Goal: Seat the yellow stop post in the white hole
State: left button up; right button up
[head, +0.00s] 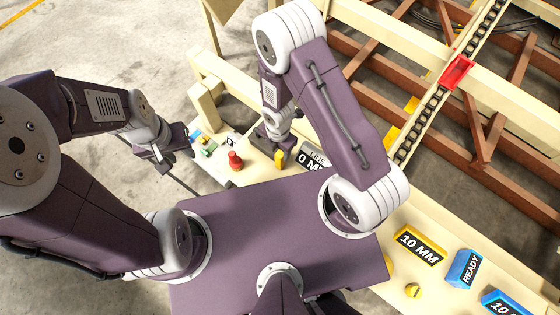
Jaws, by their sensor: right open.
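A small upright yellow piece (280,158), which looks like the yellow stop post, stands on the cream bench at the tip of my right gripper (272,143). The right gripper is open and points down beside it. I cannot tell whether its fingers are around the piece or touching it. The white hole cannot be made out; my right arm and gripper cover part of the bench there. My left gripper (164,154) hangs left of the bench, away from the yellow piece. Its fingers are too dark to read.
A red post (235,160) stands left of the yellow piece. A "0 MM" block (312,159) is to its right. A yellow "10 MM" block (420,247), a round yellow piece (413,290) and a blue "READY" block (463,269) sit along the bench. A chain line with a red carrier (457,71) runs behind.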

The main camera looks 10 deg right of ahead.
aim_at(280, 154)
jog(key=f+b, duration=0.5)
jog(key=shift+d+f, duration=0.2)
jog(key=shift+d, duration=0.05)
jog(key=shift+r, duration=0.25)
grip_shut()
